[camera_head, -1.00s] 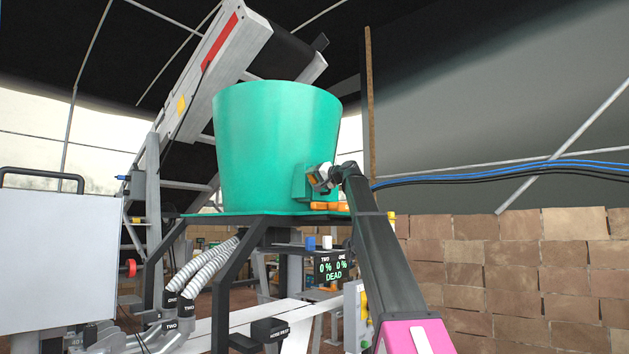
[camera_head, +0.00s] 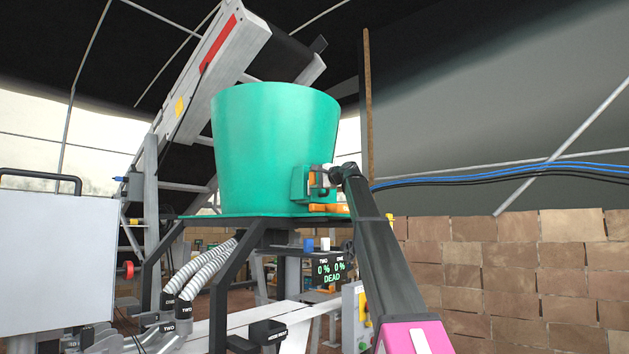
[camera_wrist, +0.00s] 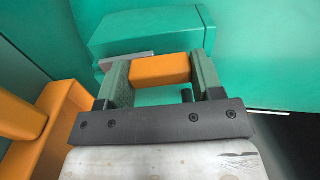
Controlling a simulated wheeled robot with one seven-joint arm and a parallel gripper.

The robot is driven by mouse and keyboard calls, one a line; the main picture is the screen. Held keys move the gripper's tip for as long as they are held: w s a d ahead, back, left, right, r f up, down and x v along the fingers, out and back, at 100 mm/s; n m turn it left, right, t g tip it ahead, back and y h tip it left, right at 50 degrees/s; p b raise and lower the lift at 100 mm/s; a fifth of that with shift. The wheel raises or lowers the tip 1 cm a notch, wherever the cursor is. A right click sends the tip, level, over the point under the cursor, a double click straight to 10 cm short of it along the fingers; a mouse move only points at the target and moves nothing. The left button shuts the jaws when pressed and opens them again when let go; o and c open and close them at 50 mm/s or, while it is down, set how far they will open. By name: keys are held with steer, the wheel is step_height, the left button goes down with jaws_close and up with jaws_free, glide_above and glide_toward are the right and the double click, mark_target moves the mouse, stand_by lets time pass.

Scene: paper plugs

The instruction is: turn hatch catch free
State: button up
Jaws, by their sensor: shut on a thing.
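The green hopper (camera_head: 270,145) stands on its platform, with a green hatch box (camera_head: 301,183) low on its right side. An orange catch (camera_wrist: 161,69) sits between the green-padded fingers of my gripper (camera_wrist: 160,75) in the wrist view, in front of the green hatch box (camera_wrist: 150,35). My gripper is shut on the catch. In the head view my gripper (camera_head: 318,178) is at the box, small and partly covered by my own wrist. A second orange part (camera_wrist: 45,125) stands at the lower left of the wrist view.
A sign reading DEAD (camera_head: 330,268) hangs under the platform (camera_head: 215,214). A conveyor (camera_head: 205,65) rises behind the hopper. A grey cabinet (camera_head: 45,255) stands at left and a brick wall (camera_head: 520,270) at right. Blue and black cables (camera_head: 480,175) run across the right.

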steer(key=shift+m, duration=0.3)
steer(key=o, duration=0.9)
steer(key=shift+d, duration=0.1)
steer(key=v, duration=1)
steer(key=shift+s+d, duration=0.25)
steer(key=shift+s, duration=0.05)
steer(key=shift+a, duration=0.1)
